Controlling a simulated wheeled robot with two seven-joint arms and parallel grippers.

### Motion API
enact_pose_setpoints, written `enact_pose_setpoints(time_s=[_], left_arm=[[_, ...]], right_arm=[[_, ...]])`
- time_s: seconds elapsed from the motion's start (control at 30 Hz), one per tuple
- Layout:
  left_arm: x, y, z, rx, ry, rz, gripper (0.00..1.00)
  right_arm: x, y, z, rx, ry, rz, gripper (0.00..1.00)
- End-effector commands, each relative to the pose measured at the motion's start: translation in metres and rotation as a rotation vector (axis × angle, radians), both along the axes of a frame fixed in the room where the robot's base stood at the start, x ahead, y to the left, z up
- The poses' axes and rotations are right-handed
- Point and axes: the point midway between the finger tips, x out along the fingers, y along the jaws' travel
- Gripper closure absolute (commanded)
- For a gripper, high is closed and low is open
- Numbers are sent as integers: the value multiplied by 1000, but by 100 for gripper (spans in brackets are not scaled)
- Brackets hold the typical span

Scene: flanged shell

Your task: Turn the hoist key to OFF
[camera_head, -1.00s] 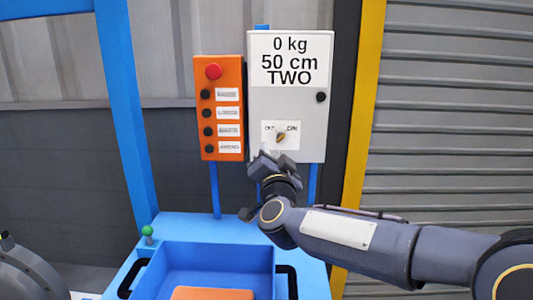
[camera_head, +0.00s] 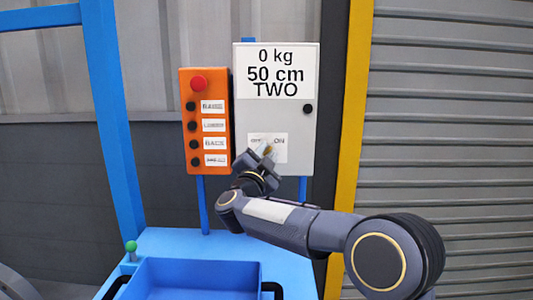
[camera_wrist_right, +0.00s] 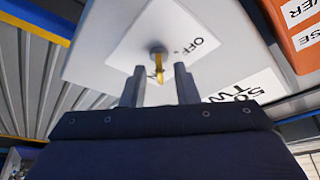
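The hoist key (camera_head: 268,150) is a small yellow-brown key on a white label plate (camera_head: 281,146) low on the grey control box. My right gripper (camera_head: 260,159) is just in front of and below the key. In the right wrist view, my right gripper (camera_wrist_right: 159,68) is open, its fingers on either side of the key (camera_wrist_right: 158,66). Gaps show between key and fingers, so it is not gripped. OFF shows beside the key there. The key's exact setting is hard to tell. My left gripper is not in view.
The grey control box (camera_head: 303,75) displays 0 kg, 50 cm, TWO. An orange button panel (camera_head: 184,145) with a red button (camera_head: 197,84) stands at its left. A blue tray (camera_head: 190,266) is below. A yellow post (camera_head: 350,140) stands at the right.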

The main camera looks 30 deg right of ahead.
Motion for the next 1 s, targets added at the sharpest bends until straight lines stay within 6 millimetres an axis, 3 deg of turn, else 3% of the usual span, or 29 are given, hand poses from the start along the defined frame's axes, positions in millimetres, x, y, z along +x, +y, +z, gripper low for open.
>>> enact_pose_setpoints(time_s=[0.27,0.5,1.0], left_arm=[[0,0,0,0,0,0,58],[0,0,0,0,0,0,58],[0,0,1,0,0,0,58]], right_arm=[[2,-2,0,0,0,1,73],[1,-1,0,0,0,1,100],[1,-2,0,-63,39,1,100]])
